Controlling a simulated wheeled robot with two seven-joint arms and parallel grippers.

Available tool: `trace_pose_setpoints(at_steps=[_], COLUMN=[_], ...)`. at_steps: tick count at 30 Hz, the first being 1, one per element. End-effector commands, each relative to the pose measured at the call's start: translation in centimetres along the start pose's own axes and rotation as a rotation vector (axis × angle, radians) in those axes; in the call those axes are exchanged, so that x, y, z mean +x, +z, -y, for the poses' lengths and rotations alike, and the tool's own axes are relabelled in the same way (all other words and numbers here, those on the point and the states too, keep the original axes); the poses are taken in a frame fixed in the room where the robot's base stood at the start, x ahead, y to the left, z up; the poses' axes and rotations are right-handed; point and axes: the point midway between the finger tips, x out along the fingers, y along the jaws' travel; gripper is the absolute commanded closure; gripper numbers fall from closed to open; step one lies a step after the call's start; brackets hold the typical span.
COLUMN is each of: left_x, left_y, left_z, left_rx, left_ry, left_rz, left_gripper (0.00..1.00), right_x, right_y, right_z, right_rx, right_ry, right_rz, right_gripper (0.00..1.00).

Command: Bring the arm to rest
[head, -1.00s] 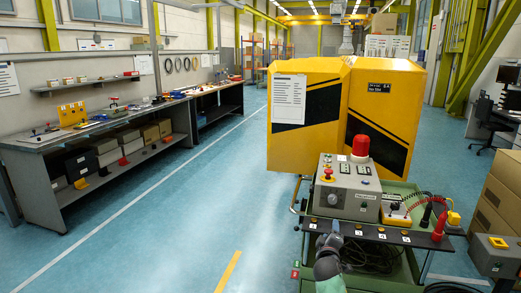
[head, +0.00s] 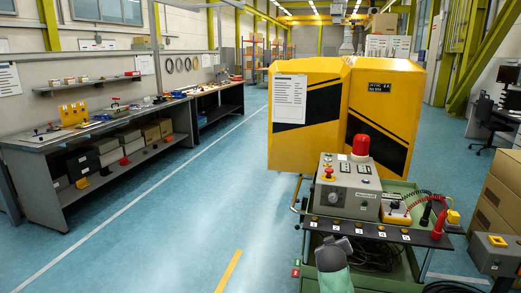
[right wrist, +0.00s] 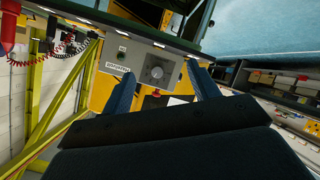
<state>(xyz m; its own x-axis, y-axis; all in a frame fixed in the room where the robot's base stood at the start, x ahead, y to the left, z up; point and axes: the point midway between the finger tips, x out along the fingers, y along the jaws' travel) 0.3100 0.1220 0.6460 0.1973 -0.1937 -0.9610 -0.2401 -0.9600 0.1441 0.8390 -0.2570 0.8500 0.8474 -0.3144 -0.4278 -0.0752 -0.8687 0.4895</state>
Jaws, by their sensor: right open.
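My right gripper (head: 335,246) is at the bottom of the head view, in front of the black front shelf of the green cart (head: 402,190). In the right wrist view its two blue-grey fingers (right wrist: 163,88) are spread apart with nothing held between them. Beyond them is the grey control box (right wrist: 135,60) with a round dial (right wrist: 157,70). In the head view the control box (head: 350,182) stands on the cart, with a red beacon (head: 361,145) and a red button (head: 328,171). My left gripper is not in view.
A yellow cabinet (head: 305,130) stands behind the cart. A yellow-topped box with a cable (head: 396,213) sits to the right of the control box. Cardboard boxes (head: 496,205) are at the right. A workbench (head: 90,131) runs along the left, with clear blue floor between.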

Motion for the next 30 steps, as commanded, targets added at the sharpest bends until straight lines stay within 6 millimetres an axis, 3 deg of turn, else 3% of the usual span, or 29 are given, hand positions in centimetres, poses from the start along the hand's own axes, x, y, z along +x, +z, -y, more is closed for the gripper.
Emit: trace_pose_setpoints(at_steps=[4, 8, 21, 30], left_x=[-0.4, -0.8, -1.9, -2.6], left_y=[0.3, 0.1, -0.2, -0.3], left_z=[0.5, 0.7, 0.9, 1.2], left_rx=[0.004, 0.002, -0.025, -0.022], left_ry=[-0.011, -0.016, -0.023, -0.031], left_rz=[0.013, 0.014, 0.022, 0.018], left_gripper=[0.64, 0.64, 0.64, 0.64], right_x=[-4.0, -8.2, -23.5, -31.8], right_y=[0.6, 3.0, 15.1, 23.1], right_z=[0.9, 2.8, 9.4, 12.0], right_rx=[0.120, 0.194, 0.222, 0.188], right_ry=[-0.103, -0.212, -0.524, -0.630], right_rz=[0.066, 0.145, 0.386, 0.489], right_gripper=[0.40, 0.40, 0.40, 0.40])
